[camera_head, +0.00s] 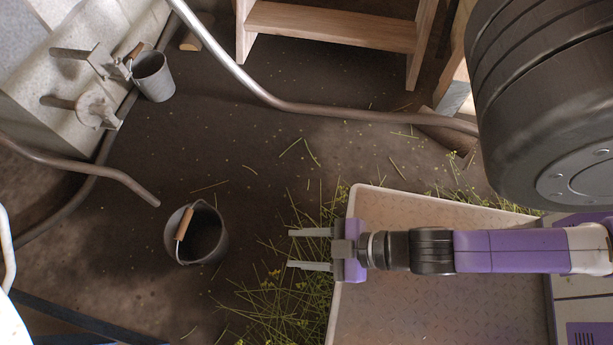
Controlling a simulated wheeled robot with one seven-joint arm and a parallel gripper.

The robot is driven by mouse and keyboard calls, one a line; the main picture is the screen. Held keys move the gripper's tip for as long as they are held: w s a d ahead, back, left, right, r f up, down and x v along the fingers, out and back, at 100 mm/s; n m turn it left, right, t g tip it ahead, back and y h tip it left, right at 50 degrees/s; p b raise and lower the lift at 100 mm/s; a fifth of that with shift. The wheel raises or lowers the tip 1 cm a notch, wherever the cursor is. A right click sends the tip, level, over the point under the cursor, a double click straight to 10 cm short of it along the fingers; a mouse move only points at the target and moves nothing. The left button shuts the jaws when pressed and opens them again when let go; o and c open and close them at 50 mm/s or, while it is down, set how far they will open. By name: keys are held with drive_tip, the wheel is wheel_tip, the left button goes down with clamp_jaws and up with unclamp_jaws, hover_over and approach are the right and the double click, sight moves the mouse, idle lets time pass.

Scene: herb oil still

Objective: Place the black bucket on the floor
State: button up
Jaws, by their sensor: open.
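A black bucket (212,235) with a wooden handle grip stands upright on the dark floor, left of my gripper. Its wire handle lies over toward its left side. My gripper (309,249) is open and empty, its two fingers pointing left toward the bucket, with a clear gap between the fingertips and the bucket. A second, grey bucket (154,78) with a wooden grip is at the upper left, beside the pale wall block with metal fittings. The dark floor (240,130) is open between the two buckets.
Cut herb stalks (275,305) lie scattered under and around my gripper. Bent metal pipes (290,105) run across the top and left. A wooden step (330,25) stands at the top. A blue-black rail (50,310) crosses the lower left.

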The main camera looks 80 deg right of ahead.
wheel_tip(320, 180, up, 12)
drive_tip(key=d+m+t, duration=0.2)
drive_tip(key=m, duration=0.1)
drive_tip(key=shift+s+d+r+h, duration=0.15)
drive_tip(key=shift+s+d+h, duration=0.15)
drive_tip(key=shift+h, duration=0.1)
drive_tip(key=shift+r, duration=0.1)
wheel_tip(320, 180, up, 36)
drive_tip(key=p, duration=3.6)
drive_tip(key=shift+c, duration=0.2)
